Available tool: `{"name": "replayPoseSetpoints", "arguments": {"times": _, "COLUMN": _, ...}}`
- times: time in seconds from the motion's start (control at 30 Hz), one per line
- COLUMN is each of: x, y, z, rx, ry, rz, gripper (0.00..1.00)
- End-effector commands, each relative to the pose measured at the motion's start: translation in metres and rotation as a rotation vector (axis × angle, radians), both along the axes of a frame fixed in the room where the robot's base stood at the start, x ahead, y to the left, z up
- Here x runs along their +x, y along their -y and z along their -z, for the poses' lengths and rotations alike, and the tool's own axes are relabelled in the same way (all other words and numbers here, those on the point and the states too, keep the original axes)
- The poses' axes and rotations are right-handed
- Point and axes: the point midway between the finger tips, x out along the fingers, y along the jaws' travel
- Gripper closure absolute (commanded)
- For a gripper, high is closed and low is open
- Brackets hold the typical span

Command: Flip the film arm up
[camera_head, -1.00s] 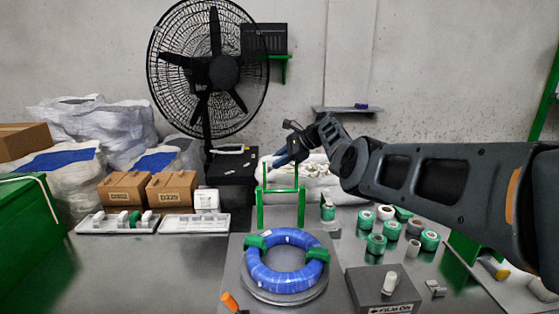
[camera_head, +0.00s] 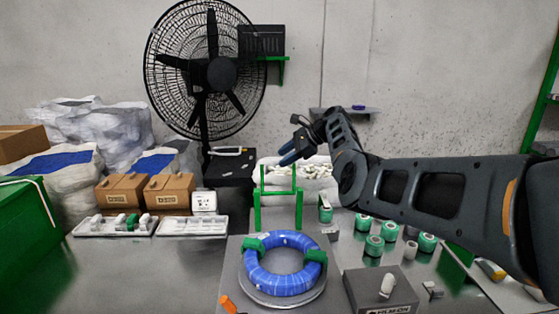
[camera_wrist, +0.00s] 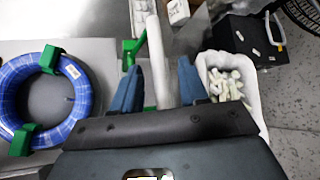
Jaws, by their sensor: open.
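The blue cable coil (camera_head: 262,277) lies flat on a round grey plate, with green clamps on it. Behind it stands a green upright frame (camera_head: 299,208), which I take to be the film arm's; its green parts also show in the wrist view (camera_wrist: 132,47). In the wrist view a long white bar or roll (camera_wrist: 154,45) runs between my two blue fingers; I cannot tell its depth or whether they touch it. My gripper (camera_head: 288,154) is open, above and slightly right of the green frame in the head view; it also shows in the wrist view (camera_wrist: 158,78).
A grey box with a white knob (camera_head: 388,284) and several green-and-white rolls (camera_head: 375,244) stand at right. A white sack of pale pieces (camera_head: 318,172) lies behind the frame. A black fan (camera_head: 222,73) and brown boxes (camera_head: 168,193) stand at back left.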

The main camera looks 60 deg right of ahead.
Motion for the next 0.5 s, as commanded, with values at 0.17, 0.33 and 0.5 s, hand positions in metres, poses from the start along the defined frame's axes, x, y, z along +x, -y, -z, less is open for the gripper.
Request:
{"name": "replayPoseSetpoints", "arguments": {"times": 0.17, "x": -0.018, "y": 0.005, "z": -0.014, "rx": -0.001, "ry": 0.0, "rz": 0.001, "gripper": 0.56}}
{"name": "replayPoseSetpoints", "arguments": {"times": 0.33, "x": -0.026, "y": 0.007, "z": -0.022, "rx": -0.001, "ry": 0.0, "rz": 0.001, "gripper": 0.56}}
{"name": "replayPoseSetpoints", "arguments": {"times": 0.5, "x": -0.027, "y": 0.007, "z": -0.023, "rx": -0.001, "ry": -0.001, "rz": 0.0, "gripper": 0.56}}
